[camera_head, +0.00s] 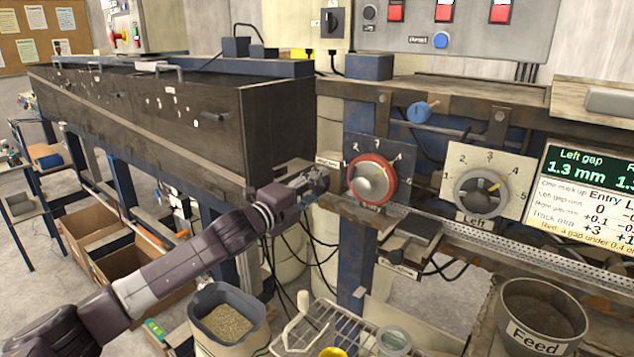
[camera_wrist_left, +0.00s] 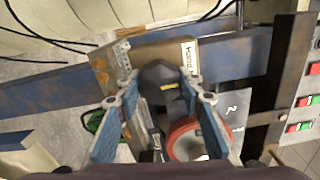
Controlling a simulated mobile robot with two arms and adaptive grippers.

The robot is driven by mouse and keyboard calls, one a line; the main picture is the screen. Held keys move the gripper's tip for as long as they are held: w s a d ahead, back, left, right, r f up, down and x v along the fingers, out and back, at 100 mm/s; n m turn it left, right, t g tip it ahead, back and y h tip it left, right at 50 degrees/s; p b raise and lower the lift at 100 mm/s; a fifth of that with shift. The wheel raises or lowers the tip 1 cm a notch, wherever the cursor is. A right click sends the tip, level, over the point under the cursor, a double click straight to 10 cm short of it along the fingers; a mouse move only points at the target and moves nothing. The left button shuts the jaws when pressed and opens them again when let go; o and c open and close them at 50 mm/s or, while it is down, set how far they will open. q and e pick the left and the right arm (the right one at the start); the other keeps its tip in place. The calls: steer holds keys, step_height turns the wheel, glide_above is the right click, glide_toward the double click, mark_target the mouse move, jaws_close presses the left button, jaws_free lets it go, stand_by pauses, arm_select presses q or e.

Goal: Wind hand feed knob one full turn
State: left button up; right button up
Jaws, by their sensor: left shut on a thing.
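The hand feed knob (camera_wrist_left: 160,76) shows in the left wrist view as a dark knob with a short yellow mark, below a partly readable white label. My left gripper (camera_wrist_left: 157,98) has its two fingers on either side of this knob and is shut on it. In the head view my left gripper (camera_head: 313,184) reaches in from the left to the machine's front, just below the small white label (camera_head: 327,162). There the gripper mostly hides the knob. My right gripper is in neither view.
A red-rimmed dial (camera_head: 372,180) sits close right of my left gripper, and a grey Left dial (camera_head: 482,192) further right. A long dark trough (camera_head: 190,115) stands left. A wire rack (camera_head: 325,325) and a Feed pot (camera_head: 541,318) are below.

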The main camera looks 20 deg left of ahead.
arm_select(q)
steer(key=shift+d+f, duration=0.1)
steer(key=shift+f, duration=0.05)
steer(key=o, duration=1.2)
steer(key=shift+c, duration=0.2)
steer(key=shift+s+a, duration=0.25)
steer(key=shift+s, duration=0.2)
steer(key=v, duration=1.1)
